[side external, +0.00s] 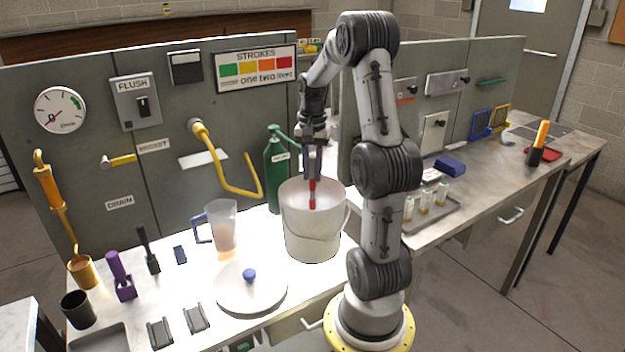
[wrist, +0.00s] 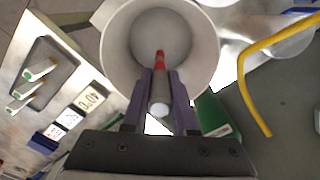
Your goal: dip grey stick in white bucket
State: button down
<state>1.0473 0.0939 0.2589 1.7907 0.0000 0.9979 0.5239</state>
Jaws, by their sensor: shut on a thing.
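The white bucket (side external: 312,238) stands upright on the bench with its top open; it also shows in the wrist view (wrist: 205,45). My gripper (side external: 312,172) points down over the bucket's opening, its fingers shut on a thin stick (side external: 312,195). In the wrist view, my gripper (wrist: 160,85) clasps the stick (wrist: 160,60); its far end is red and its near end is pale grey-white. The stick hangs about upright. Its red end is seen against the bucket's inside; I cannot tell how deep it sits. The bucket's contents are not clear.
A green bottle (side external: 275,172) stands close behind the bucket on the left, and a yellow bent pipe (side external: 222,165) sticks out from the panel. A clear jug (side external: 222,228) and a round white lid (side external: 251,291) with a blue knob are left of the bucket. Several small tools stand further left.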

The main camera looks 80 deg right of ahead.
jog(key=shift+r, duration=5.35)
jog(key=w+a+f+n, duration=0.4)
jog(key=w+a+n, duration=0.1)
jog(key=w+a, duration=0.4)
jog(key=w+a+f+n, duration=0.4)
jog(key=w+a, duration=0.5)
jog(key=a, duration=0.3)
jog(key=w+a+f+n, duration=0.4)
jog(key=w+a+n, duration=0.1)
jog(key=w+a, duration=0.4)
jog(key=shift+a+n, duration=0.3)
jog(key=shift+a, duration=0.65)
